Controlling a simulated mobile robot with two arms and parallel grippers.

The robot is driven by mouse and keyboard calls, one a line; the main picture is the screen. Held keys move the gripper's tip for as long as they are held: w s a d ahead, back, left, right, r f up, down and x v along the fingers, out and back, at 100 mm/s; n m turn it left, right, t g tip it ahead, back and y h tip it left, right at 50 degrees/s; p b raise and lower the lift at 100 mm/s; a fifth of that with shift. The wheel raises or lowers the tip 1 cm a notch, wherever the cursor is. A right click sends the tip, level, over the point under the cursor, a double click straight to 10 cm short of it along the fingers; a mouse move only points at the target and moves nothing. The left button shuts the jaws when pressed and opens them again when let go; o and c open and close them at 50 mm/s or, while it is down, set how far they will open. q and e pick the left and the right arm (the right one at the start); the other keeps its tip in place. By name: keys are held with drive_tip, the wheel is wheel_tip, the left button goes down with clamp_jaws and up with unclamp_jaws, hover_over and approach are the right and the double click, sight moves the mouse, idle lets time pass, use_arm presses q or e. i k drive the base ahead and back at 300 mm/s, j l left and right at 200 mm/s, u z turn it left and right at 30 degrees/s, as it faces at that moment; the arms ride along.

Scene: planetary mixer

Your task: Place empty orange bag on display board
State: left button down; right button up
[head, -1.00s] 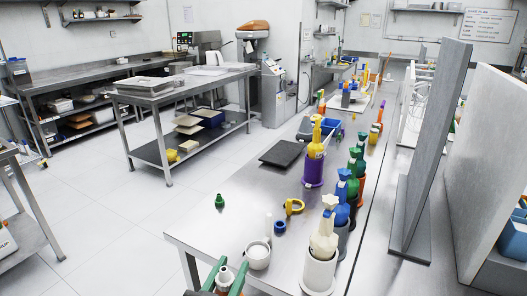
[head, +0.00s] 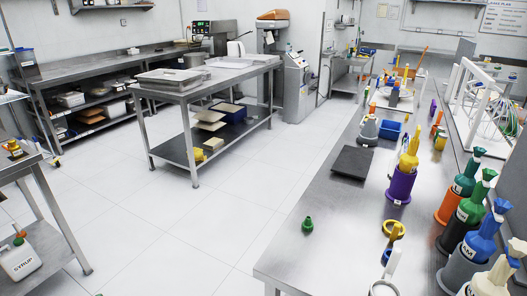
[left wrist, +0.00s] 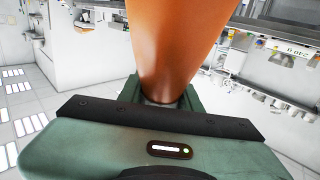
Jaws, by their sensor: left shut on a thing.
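An orange bag (left wrist: 178,45) fills the upper middle of the left wrist view, large and smooth, narrowing downward. My left gripper (left wrist: 160,98) is shut on its narrow end; the bag's far end is cut off by the frame. Neither gripper shows in the head view. A dark flat board (head: 352,162) lies on the long steel table (head: 318,222); I cannot tell if it is the display board. Another orange piping bag or holder (head: 455,206) stands in the right row, with a dark top.
Purple-and-yellow (head: 403,180), green (head: 470,212) and blue (head: 480,245) bags stand in holders along the table's right side. A small green nozzle (head: 308,224) and a yellow ring (head: 393,229) are near the front.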

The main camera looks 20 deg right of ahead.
sight(355, 160)
drive_tip(key=i+j+u, duration=0.65)
drive_tip(key=i+u, duration=0.3)
drive_tip(key=i+z, duration=0.75)
drive_tip(key=i+j+z, duration=0.2)
drive_tip(key=i+z, duration=0.3)
drive_tip(key=z, duration=0.3)
drive_tip(key=i+z, duration=0.2)
drive_tip(key=z, duration=0.25)
drive_tip(key=i+z, duration=0.2)
drive_tip(key=z, duration=0.3)
drive_tip(key=i+j+z, duration=0.15)
drive_tip(key=z, duration=0.3)
drive_tip(key=i+z, duration=0.15)
drive_tip(key=z, duration=0.3)
drive_tip(key=i+z, duration=0.2)
drive_tip(key=z, duration=0.3)
drive_tip(key=i+j+z, duration=0.15)
drive_tip(key=z, duration=0.3)
drive_tip(key=i+j+z, duration=0.15)
drive_tip(key=z, duration=0.35)
